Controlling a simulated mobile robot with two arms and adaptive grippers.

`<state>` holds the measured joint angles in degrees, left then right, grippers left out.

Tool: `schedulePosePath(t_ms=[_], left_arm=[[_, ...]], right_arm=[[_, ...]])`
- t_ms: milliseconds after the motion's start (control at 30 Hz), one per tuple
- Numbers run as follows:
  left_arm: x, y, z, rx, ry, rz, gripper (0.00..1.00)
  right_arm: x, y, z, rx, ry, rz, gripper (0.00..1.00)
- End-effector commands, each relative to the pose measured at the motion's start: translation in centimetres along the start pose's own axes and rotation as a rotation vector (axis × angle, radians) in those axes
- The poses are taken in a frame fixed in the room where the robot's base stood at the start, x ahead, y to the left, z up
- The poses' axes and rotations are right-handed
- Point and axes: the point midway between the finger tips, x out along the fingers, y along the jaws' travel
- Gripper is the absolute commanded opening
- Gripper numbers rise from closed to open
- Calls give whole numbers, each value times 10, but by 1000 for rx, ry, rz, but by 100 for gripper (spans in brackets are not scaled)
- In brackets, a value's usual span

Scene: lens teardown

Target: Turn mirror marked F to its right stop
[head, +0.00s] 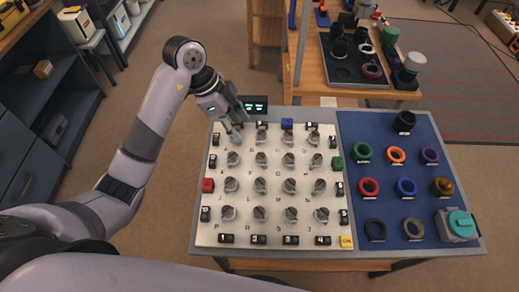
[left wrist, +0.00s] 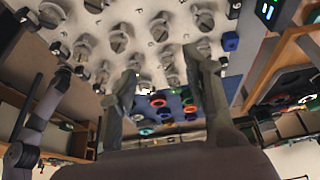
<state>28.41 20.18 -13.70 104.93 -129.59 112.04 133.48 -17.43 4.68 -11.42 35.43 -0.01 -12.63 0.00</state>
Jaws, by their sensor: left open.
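The white panel (head: 245,236) carries a grid of grey mirror knobs with small letters beside them. The letters are small; one that looks like F is by the second knob (head: 261,159) of the second row, but I cannot be sure. My left gripper (head: 231,127) is over the panel's upper left corner, near the top-row knobs, and partly hides that corner. In the left wrist view its two fingers (left wrist: 162,75) stand apart with nothing between them; knobs show beyond them. Whether it touches a knob is unclear. My right gripper is not in view.
Black numbered blocks and red, blue, green and yellow blocks line the panel's edges. A blue mat (head: 390,207) at right holds coloured rings and a teal-topped device (head: 459,225). A tray (head: 345,72) of parts stands on the wooden table behind. A small lit display (head: 254,106) is behind the panel.

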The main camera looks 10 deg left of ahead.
Motion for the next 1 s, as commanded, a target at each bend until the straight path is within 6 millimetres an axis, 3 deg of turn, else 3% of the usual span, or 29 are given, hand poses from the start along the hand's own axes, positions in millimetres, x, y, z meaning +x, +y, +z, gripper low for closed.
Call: schedulePosePath(t_ms=[167,600,800,1000], left_arm=[[39,1,-1,-2,1,6,44],[126,0,0,-1,1,1,44],[142,0,0,0,0,0,44],[145,0,0,1,0,-2,44]], right_arm=[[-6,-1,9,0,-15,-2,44],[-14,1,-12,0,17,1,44],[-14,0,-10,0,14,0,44],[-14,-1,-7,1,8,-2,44]])
